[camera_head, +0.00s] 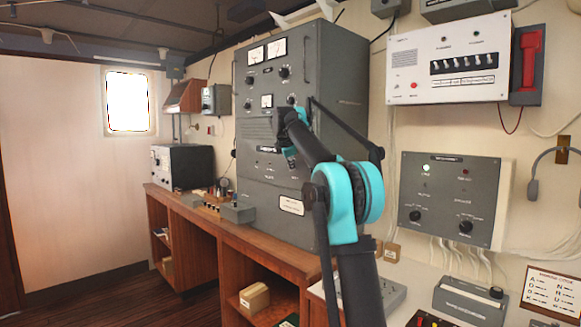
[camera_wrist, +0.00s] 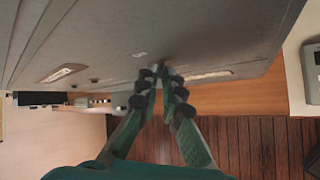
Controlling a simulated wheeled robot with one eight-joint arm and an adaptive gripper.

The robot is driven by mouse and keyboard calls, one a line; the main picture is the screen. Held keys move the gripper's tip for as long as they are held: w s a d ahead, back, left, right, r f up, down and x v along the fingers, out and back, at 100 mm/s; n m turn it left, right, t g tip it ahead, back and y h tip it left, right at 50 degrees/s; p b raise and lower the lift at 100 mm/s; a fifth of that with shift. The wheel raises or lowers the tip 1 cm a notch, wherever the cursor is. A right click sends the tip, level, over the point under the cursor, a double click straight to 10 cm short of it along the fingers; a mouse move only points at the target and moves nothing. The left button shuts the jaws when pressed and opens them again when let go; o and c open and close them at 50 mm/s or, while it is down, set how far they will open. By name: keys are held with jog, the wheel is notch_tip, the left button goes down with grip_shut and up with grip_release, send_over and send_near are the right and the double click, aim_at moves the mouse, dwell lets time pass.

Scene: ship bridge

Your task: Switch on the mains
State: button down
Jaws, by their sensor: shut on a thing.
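The tall grey cabinet (camera_head: 345,85) stands against the wall, with meters, knobs and a row of small controls (camera_head: 268,165) on its front. My gripper (camera_head: 290,158) is at the cabinet front, partly hidden behind my arm. In the wrist view the fingers of my gripper (camera_wrist: 160,74) converge at the grey cabinet face (camera_wrist: 110,40), shut on a small switch. The fingertips hide nearly all of the switch, so I cannot tell its position. Its lettering is too small to read.
A wooden counter (camera_head: 275,258) with open shelves runs below the cabinet. A grey box (camera_head: 182,166) stands on it at left. A grey wall panel (camera_head: 455,192) and a white panel with a red handset (camera_head: 531,58) are at right. Dark floor at left is free.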

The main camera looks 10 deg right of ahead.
jog(key=shift+d, duration=0.1)
dwell(0.3)
jog(key=c, duration=2)
grip_release()
jog(key=v, duration=1.2)
